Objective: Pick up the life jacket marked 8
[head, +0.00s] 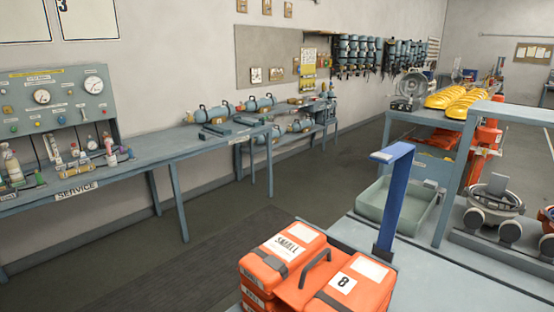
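The life jacket marked 8 (352,285) is an orange folded pack at the bottom middle of the head view. It has two raised lobes, dark straps and a grey handle between them. The left lobe has a white label reading SMALL, and the right lobe has a white label with a black 8. Several more orange layers show under its left side, and its lower part is cut off by the frame edge. My gripper is not in view, and nothing is seen touching the jacket.
A blue upright post (391,210) stands just behind the jacket. The service bench (140,160) runs along the left wall. Open floor lies between.

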